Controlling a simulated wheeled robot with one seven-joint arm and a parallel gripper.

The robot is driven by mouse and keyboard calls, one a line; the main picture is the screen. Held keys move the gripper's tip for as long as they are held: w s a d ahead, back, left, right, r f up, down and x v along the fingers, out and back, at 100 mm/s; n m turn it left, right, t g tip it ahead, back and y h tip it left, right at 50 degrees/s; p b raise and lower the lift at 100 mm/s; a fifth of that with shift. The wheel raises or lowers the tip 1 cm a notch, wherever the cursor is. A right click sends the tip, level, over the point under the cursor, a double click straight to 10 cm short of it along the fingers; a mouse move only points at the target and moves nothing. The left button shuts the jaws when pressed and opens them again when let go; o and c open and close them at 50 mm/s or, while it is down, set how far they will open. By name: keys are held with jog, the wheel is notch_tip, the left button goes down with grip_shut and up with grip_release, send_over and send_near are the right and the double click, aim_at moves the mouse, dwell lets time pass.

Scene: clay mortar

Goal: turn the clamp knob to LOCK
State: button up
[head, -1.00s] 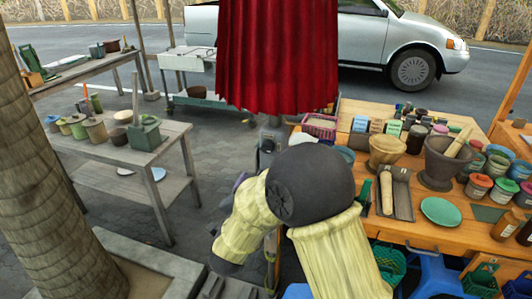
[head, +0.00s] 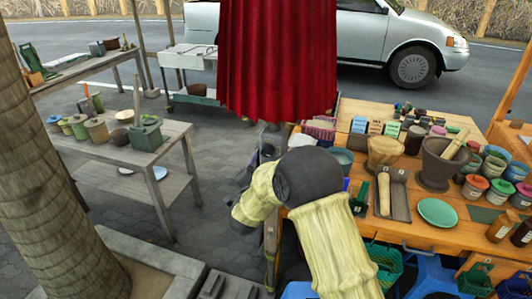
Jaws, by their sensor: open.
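My gripper (head: 258,162) is a small dark shape in the head view, at the left edge of the orange table, beyond my bent, cream-sleeved arm. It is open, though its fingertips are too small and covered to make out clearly. A grey post-like fixture (head: 270,132) stands just behind it, under the red cloth, and is mostly hidden now. I cannot make out the clamp knob or any LOCK mark, nor tell whether my gripper touches anything there.
The orange table (head: 405,228) at right holds a stone mortar (head: 437,165), a wooden mortar (head: 385,152), a green plate (head: 438,212) and several jars. A red cloth (head: 277,60) hangs above my gripper. A grey wooden table (head: 120,150) stands left; paving between is clear.

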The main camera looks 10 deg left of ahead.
aim_at(267, 153)
jog(key=w+p, duration=0.1)
jog(key=w, duration=0.5)
jog(key=shift+p, duration=0.3)
jog(key=shift+c, duration=0.2)
jog(key=c, duration=1)
